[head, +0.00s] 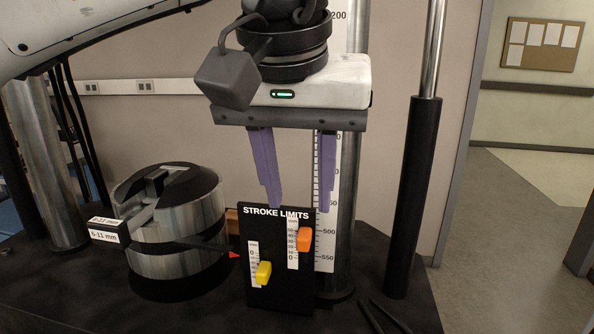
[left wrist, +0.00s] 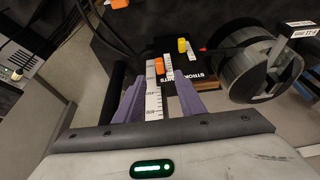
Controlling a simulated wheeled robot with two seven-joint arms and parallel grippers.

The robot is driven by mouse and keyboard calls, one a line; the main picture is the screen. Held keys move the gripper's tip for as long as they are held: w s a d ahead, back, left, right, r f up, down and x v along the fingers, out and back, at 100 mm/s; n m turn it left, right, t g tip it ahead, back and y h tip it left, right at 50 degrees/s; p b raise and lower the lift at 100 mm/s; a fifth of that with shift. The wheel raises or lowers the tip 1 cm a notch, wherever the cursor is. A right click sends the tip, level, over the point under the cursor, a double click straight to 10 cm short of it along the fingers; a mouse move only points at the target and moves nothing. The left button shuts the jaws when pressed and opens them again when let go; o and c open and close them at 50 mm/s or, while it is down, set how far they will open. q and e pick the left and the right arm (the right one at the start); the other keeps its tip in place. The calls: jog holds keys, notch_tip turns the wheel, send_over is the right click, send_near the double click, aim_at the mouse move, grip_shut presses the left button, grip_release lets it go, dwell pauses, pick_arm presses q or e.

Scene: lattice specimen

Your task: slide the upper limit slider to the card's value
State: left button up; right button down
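A black panel (head: 264,286) marked STROKE LIMITS stands on the bench and carries two scales. The orange slider (head: 304,239) sits partway up the right scale. The yellow slider (head: 264,273) sits on the left scale, below its 0 mark. In the left wrist view, the orange slider (left wrist: 159,66) and yellow slider (left wrist: 182,45) lie beyond the fingertips. A small white card (head: 104,231) reads 6-11 mm. My left gripper (head: 301,208) is open and empty, its purple fingers pointing down at the panel's top. It also shows in the left wrist view (left wrist: 160,84). My right gripper is not in view.
A metal cylindrical fixture (head: 178,235) stands left of the panel, with a red-tipped pointer (head: 235,255) reaching towards it. A tall ruler (head: 326,245) and column stand behind the panel. A black and chrome post (head: 410,195) rises to the right. Dark tools (head: 383,316) lie near the bench's front right.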

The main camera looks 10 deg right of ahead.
aim_at(304, 236)
pick_arm(q)
jog(key=x, duration=0.8)
grip_shut()
